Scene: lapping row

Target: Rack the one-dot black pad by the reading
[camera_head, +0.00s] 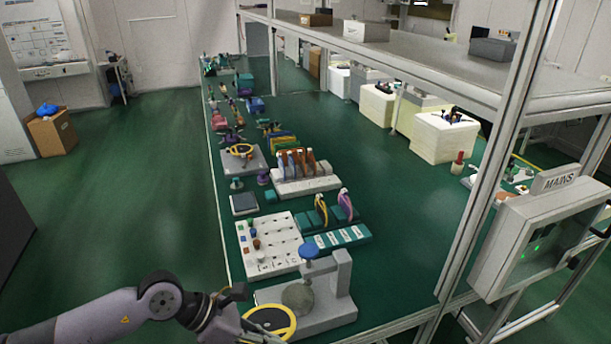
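I cannot pick out a one-dot black pad; any dots are too small to read. A white board (285,250) on the green bench carries small coloured knobbed pieces along its left side, among them a brown one (256,244). A teal block with white labels (337,238) lies right of it. A grey stand (342,290) with a blue knob (308,251) stands in front of the board. My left gripper (238,308) is low in front, beside a yellow-rimmed disc (272,320); its fingers are unclear. My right gripper is not in view.
Behind the board are a pale rack with orange-brown upright pieces (300,165), a dark square plate (244,203) and another yellow-ringed device (240,151). A metal frame post (495,150) and a MAINS box (535,240) stand at right.

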